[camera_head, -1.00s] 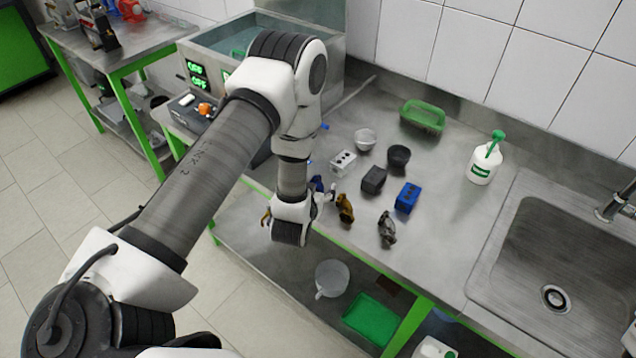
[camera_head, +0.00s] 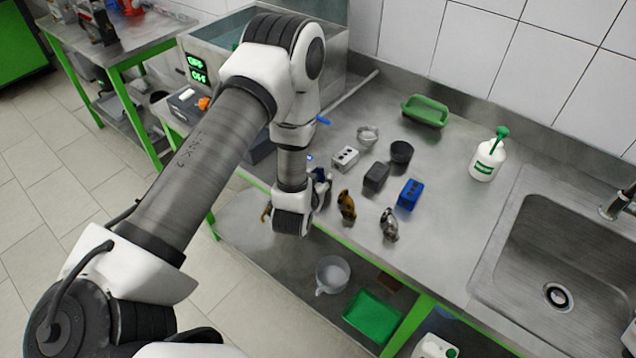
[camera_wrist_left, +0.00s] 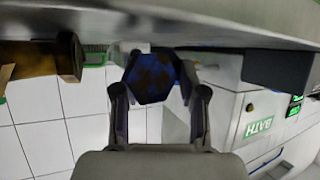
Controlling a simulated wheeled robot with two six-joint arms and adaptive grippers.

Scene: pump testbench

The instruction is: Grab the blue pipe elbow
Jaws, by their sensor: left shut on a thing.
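The blue pipe elbow (camera_wrist_left: 152,76) is between the two fingers of my left gripper (camera_wrist_left: 156,88) in the left wrist view, with a finger against each side. In the head view a small dark blue part of the elbow (camera_head: 321,174) shows beside my left gripper (camera_head: 318,190); the rest is hidden behind my wrist. The left gripper is shut on the elbow, at the front edge of the steel counter. A brass-coloured elbow (camera_head: 347,204) and a grey metal elbow (camera_head: 389,224) stand to its right. My right gripper is not in view.
Behind the elbows are a white block (camera_head: 345,158), a dark block (camera_head: 376,177), a blue block (camera_head: 410,194), two small cups and a green tray (camera_head: 425,111). A bath unit (camera_head: 215,45) stands behind my arm.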

